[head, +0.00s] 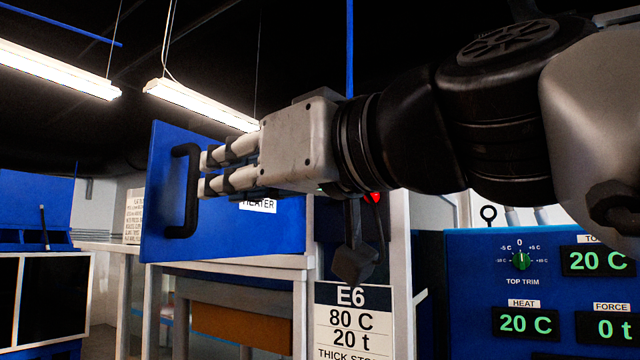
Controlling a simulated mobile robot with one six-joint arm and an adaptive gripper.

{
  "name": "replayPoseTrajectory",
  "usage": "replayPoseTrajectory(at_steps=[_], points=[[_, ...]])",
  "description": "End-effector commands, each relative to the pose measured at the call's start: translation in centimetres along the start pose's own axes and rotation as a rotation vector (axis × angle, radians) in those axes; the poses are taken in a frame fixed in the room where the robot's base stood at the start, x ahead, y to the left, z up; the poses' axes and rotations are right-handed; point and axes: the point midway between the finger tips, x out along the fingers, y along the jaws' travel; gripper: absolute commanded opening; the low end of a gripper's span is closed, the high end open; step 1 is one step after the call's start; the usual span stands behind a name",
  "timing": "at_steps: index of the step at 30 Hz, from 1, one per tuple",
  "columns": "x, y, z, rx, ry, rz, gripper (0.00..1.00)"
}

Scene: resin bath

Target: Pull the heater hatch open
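The heater hatch (225,225) is a blue panel in the left middle of the head view. It has a black upright bar handle (186,215) near its left edge. A white label reading HEATER (258,206) is partly covered by my gripper. The hatch's left edge looks taller than its right part; I cannot tell how far it stands open. My gripper (204,173) reaches in from the right, its two pale fingers one above the other and their tips right beside the handle. A narrow gap shows between the fingers. Whether they hold the handle is not clear.
A blue control panel (465,300) with green readouts stands at the lower right. A sign reading E6, 80 C, 20 t (352,325) hangs below my wrist. A white-framed bench (220,268) stands under the hatch. Blue equipment (35,190) stands at the far left.

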Motion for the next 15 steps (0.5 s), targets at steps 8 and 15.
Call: replayPoseTrajectory(at_steps=[8, 15], points=[[-2.5, 0.0, 0.0, 0.000, -0.001, 0.000, 0.21], [-2.6, 0.0, 0.1, 0.000, -0.001, -0.002, 0.21]])
